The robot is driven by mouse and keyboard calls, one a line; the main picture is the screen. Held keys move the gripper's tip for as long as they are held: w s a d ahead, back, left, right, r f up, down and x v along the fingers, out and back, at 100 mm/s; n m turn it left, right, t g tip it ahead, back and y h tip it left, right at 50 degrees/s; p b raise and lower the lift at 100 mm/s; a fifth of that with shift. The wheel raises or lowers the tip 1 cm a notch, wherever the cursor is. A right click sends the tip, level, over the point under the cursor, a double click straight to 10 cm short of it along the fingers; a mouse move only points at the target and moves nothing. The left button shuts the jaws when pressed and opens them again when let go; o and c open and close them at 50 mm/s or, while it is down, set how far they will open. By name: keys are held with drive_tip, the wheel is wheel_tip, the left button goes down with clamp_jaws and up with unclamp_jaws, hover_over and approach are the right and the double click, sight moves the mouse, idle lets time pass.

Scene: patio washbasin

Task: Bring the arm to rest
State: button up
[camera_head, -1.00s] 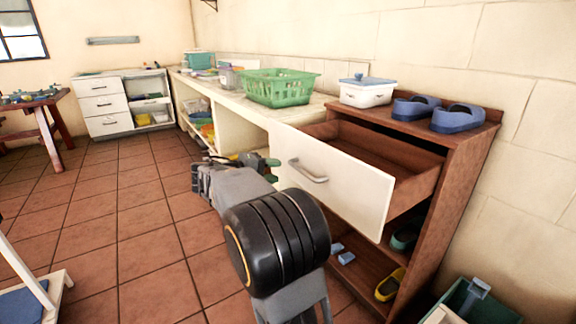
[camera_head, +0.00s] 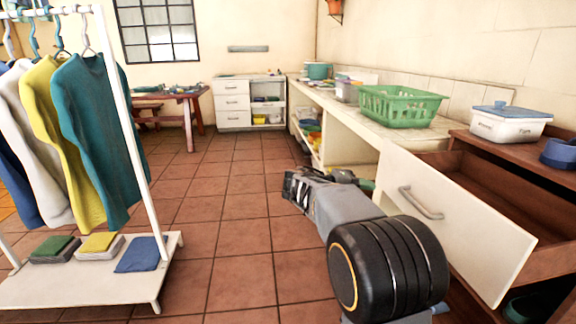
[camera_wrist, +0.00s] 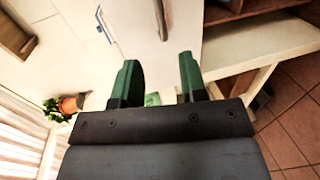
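My arm stretches forward over the floor beside the open drawer. My gripper (camera_head: 364,186) is at its far end in the head view, left of the drawer front, mostly hidden behind the wrist. In the wrist view the two green fingers of my gripper (camera_wrist: 158,86) stand well apart with nothing held between them. The white drawer front (camera_head: 465,228) with its metal handle is pulled out of the brown cabinet. My gripper looks clear of the handle.
A clothes rack (camera_head: 128,120) with hanging shirts and folded cloths on its base stands at the left. A counter (camera_head: 352,135) bears a green basket (camera_head: 400,108). A white lidded box (camera_head: 510,126) sits on the cabinet. The tiled floor between rack and drawer is clear.

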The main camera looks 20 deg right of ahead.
drive_tip(key=s+a+r+n+t+y+p, duration=0.1)
drive_tip(key=s+a+r+t+y+p, duration=0.2)
drive_tip(key=s+a+r+y+p, duration=0.4)
drive_tip(key=s+a+r+n+t+y+p, duration=0.1)
drive_tip(key=s+a+r+t+y+p, duration=0.2)
drive_tip(key=p, duration=2.3)
drive_tip(key=s+a+r+y, duration=0.5)
drive_tip(key=a+r, duration=0.3)
drive_tip(key=a, duration=0.2)
drive_tip(key=shift+s+a+r+y, duration=0.3)
drive_tip(key=shift+s+a+r, duration=0.05)
drive_tip(key=shift+a, duration=0.05)
